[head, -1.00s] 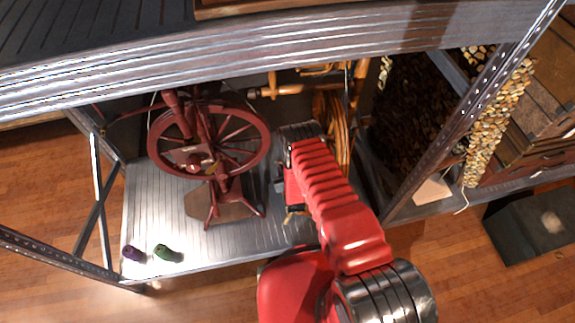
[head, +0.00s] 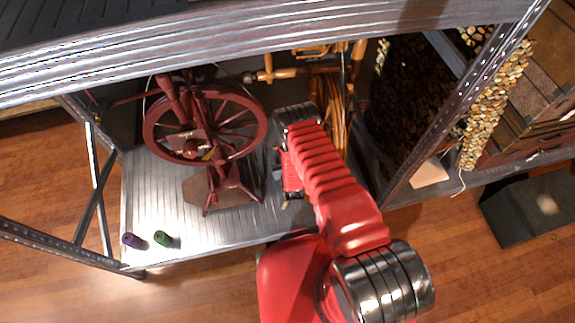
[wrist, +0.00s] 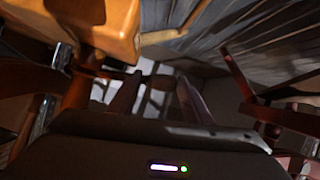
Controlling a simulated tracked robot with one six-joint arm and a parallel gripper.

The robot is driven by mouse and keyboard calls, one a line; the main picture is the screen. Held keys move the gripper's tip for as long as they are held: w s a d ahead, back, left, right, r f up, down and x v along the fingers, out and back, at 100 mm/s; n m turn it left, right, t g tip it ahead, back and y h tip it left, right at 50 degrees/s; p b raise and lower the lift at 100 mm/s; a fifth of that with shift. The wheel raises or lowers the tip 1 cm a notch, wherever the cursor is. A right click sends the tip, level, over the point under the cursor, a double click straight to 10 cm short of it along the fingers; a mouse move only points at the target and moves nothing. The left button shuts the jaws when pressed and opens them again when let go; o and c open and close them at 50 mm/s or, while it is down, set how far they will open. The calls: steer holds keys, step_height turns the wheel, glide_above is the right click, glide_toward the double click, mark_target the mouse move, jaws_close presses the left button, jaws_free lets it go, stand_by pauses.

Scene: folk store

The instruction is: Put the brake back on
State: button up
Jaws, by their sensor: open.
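A dark red spinning wheel (head: 205,125) stands upright on the metal shelf in the head view, left of my arm. A second, tan wooden spinning wheel (head: 332,115) stands behind and to the right, partly hidden by my arm. I cannot pick out the brake on either wheel. My gripper (wrist: 155,88) shows its two fingers apart with nothing clear between them. In the wrist view an orange wooden block (wrist: 95,22) is close at upper left, and dark red wooden parts (wrist: 245,85) are at right. In the head view my arm hides the gripper.
A purple bobbin (head: 131,240) and a green bobbin (head: 162,239) sit at the shelf's front left. The metal shelf (head: 150,205) is bare around them. A metal upper shelf (head: 200,45) hangs above, and a perforated post (head: 440,120) stands at right.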

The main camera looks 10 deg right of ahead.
steer(key=v, duration=1.2)
steer(key=shift+s, duration=0.15)
steer(key=shift+s, duration=0.1)
stand_by(0.6)
